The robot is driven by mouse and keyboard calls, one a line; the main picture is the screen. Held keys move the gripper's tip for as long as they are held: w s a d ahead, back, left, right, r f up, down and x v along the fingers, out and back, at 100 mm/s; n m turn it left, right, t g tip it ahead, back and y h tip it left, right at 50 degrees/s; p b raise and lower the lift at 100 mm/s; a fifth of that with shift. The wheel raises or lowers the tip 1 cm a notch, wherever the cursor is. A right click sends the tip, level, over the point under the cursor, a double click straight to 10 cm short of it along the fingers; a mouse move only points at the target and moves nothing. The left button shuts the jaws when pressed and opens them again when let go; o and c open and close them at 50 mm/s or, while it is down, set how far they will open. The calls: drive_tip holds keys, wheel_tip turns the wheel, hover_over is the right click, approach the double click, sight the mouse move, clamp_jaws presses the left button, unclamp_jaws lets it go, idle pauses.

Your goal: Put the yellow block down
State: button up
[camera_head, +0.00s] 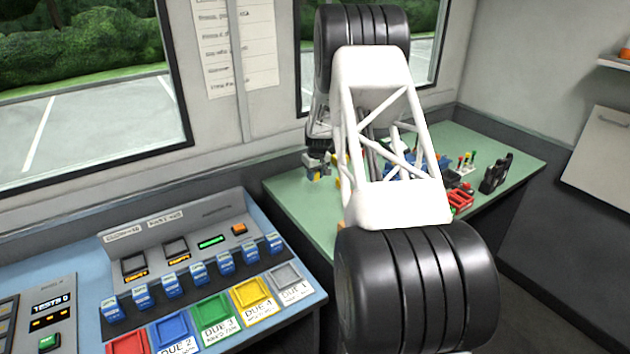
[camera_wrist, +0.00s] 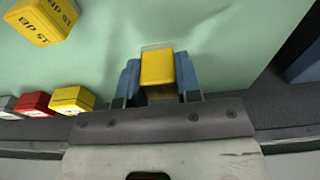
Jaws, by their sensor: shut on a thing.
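The yellow block (camera_wrist: 157,68) is between the two blue fingers of my gripper (camera_wrist: 158,80) in the wrist view. My gripper is shut on it. The block is over the green table top (camera_wrist: 110,45); I cannot tell whether it touches the table.
In the wrist view a larger yellow block with dark lettering (camera_wrist: 42,20) lies at the upper left. Another yellow block (camera_wrist: 72,100), a red block (camera_wrist: 33,104) and a grey block (camera_wrist: 7,105) stand at the left. Green surface beyond the held block is clear.

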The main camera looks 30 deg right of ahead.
drive_tip(key=shift+f, duration=1.25)
drive_tip(key=shift+f, duration=0.1)
drive_tip(key=o, duration=0.9)
drive_tip(key=r, duration=0.4)
drive_tip(key=s+r, duration=0.1)
drive_tip(key=r, duration=0.7)
drive_tip(key=shift+s+r, duration=0.1)
drive_tip(key=shift+s, duration=0.15)
